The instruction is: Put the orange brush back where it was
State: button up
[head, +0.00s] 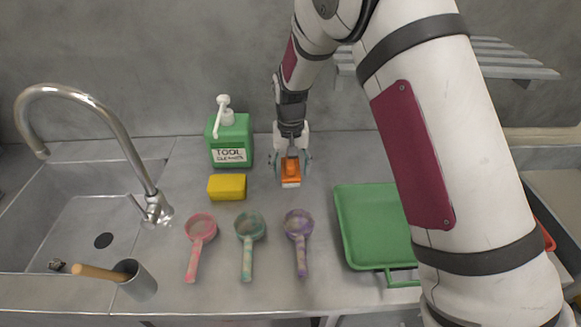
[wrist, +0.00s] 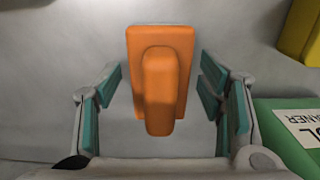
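The orange brush (head: 291,171) is on the grey counter, right of the yellow sponge, with its pale bristle edge low in the head view. My gripper (head: 292,160) is right at the brush, pointing down. In the wrist view the brush (wrist: 160,70) shows its orange block and raised handle between the fingers of my gripper (wrist: 162,100). The fingers with teal pads are spread wide, with a visible gap on both sides of the brush. Whether the bristles touch the counter is hard to tell.
A green tool cleaner bottle (head: 230,142) and a yellow sponge (head: 227,187) stand left of the brush. Pink (head: 200,228), teal (head: 249,228) and purple (head: 299,225) scoops lie in front. A green tray (head: 372,227) is at right, a sink (head: 75,225) at left.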

aim_at(291, 160)
jog(key=shift+r, duration=0.1)
notch_tip(291, 160, up, 12)
jog(key=shift+r, duration=0.1)
dwell(0.4)
jog(key=shift+s, duration=0.1)
